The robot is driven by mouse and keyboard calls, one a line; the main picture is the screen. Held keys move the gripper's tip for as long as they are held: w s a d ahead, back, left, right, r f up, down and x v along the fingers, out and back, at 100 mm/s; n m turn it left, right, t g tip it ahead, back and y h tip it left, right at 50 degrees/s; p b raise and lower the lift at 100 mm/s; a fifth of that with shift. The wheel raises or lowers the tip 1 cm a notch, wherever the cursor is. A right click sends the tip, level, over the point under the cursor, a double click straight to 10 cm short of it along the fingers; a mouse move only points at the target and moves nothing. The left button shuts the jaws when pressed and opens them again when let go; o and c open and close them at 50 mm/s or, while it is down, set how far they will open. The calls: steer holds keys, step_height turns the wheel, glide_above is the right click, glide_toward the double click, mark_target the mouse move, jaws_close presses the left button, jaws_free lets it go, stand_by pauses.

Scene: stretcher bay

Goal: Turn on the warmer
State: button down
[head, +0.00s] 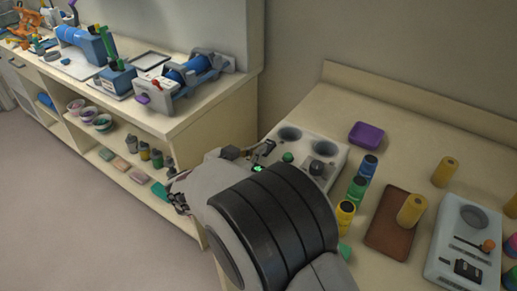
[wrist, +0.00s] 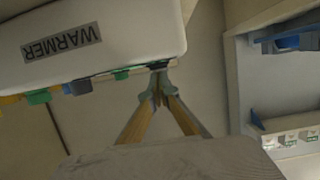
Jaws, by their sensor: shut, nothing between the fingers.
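The warmer (wrist: 120,20) is a pale box with a WARMER label, upside down in the wrist view. In the head view, the pale unit with round wells (head: 313,138) on the right bench appears to be this warmer. It carries a green knob (head: 288,157) and a dark knob (head: 322,168). My gripper (wrist: 158,74) is shut and empty, its tips close to a dark part at the warmer's edge. Contact cannot be told. In the head view my gripper (head: 265,151) is at the unit's left side, partly hidden by my wrist.
Yellow, green and blue jars (head: 357,189) stand right of the unit. A purple block (head: 366,134) lies behind them. A brown tray (head: 384,240) and a grey device (head: 449,262) are farther right. The left bench (head: 190,116) holds blue equipment, with shelves below.

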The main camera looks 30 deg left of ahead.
steer(key=shift+r, duration=0.25)
steer(key=shift+r, duration=0.35)
steer(key=shift+r, duration=0.25)
steer(key=shift+s+r, duration=0.1)
steer(key=shift+r, duration=0.65)
steer(key=shift+s+r, duration=0.35)
steer(key=shift+r, duration=0.25)
steer(key=shift+s+r, duration=0.35)
steer(key=shift+r, duration=0.25)
steer(key=s, duration=0.9)
steer(key=shift+r, duration=0.35)
